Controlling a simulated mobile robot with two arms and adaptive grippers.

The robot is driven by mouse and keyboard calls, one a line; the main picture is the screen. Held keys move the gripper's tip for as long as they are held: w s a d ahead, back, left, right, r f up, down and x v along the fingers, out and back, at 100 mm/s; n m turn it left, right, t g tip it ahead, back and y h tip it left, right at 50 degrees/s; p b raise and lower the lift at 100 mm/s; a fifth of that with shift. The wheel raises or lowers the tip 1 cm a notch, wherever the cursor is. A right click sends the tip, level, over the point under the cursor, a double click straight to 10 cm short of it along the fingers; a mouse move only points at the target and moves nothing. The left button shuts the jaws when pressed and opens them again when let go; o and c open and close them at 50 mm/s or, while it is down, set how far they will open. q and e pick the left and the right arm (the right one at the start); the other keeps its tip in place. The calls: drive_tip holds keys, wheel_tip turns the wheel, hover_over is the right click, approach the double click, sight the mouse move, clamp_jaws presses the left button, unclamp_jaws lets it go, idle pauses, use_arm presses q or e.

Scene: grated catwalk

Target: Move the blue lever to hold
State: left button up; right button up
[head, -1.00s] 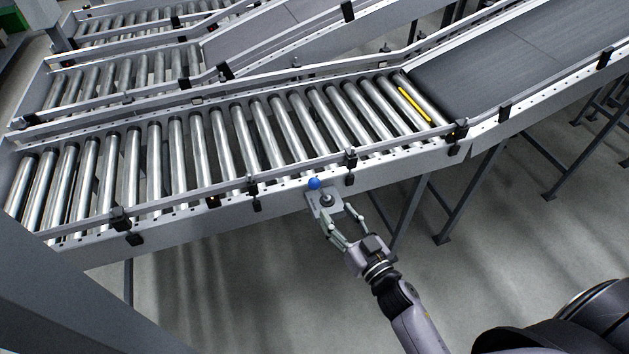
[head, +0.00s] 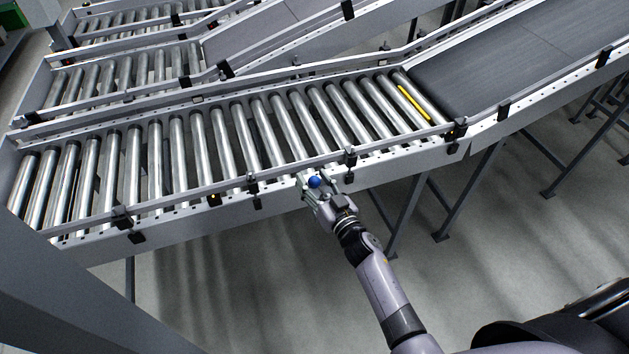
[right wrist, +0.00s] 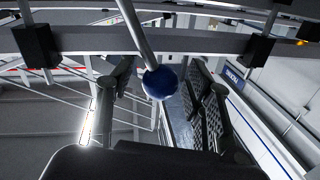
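The blue lever ends in a round blue knob (head: 314,182) on the near side rail of the roller conveyor. In the right wrist view the knob (right wrist: 160,83) sits at the end of a thin metal rod (right wrist: 134,32). My right gripper (head: 317,188) is at the lever, with its fingers on either side of the knob. The right wrist view shows gaps between the knob and both dark fingers, so it is open. The gripper hides most of the lever's mounting plate in the head view. My left gripper is not in view.
The roller conveyor (head: 197,150) runs across the view and meets a dark belt (head: 490,70) at the right. Black brackets (head: 350,157) stick out along its near rail. A small lettered label (right wrist: 231,74) shows in the right wrist view, too small to read. Grey floor (head: 230,290) lies open below.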

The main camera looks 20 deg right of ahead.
clamp_jaws()
idle(0.4)
drive_tip(key=shift+d+r+m+p, duration=0.35)
drive_tip(key=shift+d+m+p, duration=0.25)
drive_tip(key=shift+d+m, duration=0.3)
drive_tip(key=shift+d+m+t, duration=0.3)
drive_tip(key=shift+d+m, duration=0.2)
drive_tip(key=shift+m, duration=0.4)
drive_tip(key=d+m, duration=0.2)
drive_tip(key=shift+w+m+t+h, duration=0.1)
drive_tip(key=shift+m+t+h, duration=0.2)
drive_tip(key=shift+m, duration=0.1)
drive_tip(key=shift+d+f+m+h+b, duration=0.2)
drive_tip(key=shift+d+m, duration=0.55)
drive_tip(key=shift+m, duration=0.3)
drive_tip(key=shift+d+f+m+h+b, duration=0.1)
drive_tip(key=shift+d+f+m+b, duration=0.1)
drive_tip(key=shift+d+m, duration=0.7)
drive_tip(key=shift+a, duration=0.15)
